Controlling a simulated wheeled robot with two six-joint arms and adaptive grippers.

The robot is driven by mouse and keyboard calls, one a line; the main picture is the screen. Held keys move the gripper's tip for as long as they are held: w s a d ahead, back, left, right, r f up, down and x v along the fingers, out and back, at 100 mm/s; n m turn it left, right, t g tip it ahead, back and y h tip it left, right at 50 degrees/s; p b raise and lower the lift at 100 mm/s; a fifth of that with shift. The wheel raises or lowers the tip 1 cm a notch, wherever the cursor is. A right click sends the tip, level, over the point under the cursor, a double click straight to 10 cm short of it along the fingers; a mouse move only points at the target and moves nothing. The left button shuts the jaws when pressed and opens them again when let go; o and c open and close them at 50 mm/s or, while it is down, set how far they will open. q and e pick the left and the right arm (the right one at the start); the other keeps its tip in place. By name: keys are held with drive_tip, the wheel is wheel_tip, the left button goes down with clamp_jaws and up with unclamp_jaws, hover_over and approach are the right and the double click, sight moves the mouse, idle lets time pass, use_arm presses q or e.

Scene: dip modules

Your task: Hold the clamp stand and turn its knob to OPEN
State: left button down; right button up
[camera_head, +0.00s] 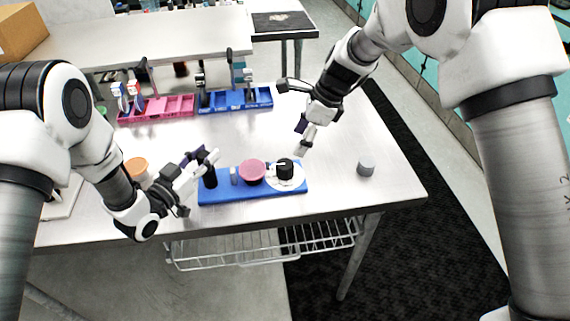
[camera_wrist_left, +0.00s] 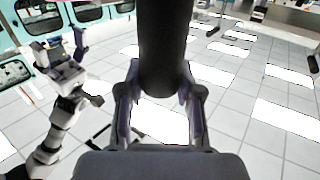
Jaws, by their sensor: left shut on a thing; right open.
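The clamp stand has a blue base (camera_head: 250,193) near the table's front edge. A black upright post (camera_head: 210,178) stands at its left end. My left gripper (camera_head: 205,167) is shut on this post, and the left wrist view shows the dark post (camera_wrist_left: 162,50) between its fingers. A black knob (camera_head: 285,169) sits on a white round dial (camera_head: 298,182) at the base's right end. A white mark shows at the knob's left side; the dial lettering is too small to read. My right gripper (camera_head: 305,135) is open and empty, above and behind the knob, apart from it.
A pink-red disc (camera_head: 252,170) sits mid-base. A grey cylinder (camera_head: 366,168) stands to the right. An orange-lidded jar (camera_head: 137,170) is near my left arm. Pink (camera_head: 157,108) and blue (camera_head: 236,99) racks stand behind. Table between racks and stand is clear.

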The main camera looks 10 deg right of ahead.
sight(286, 163)
drive_tip(key=x, duration=1)
drive_tip(key=shift+s, duration=0.1)
drive_tip(key=c, duration=1.1)
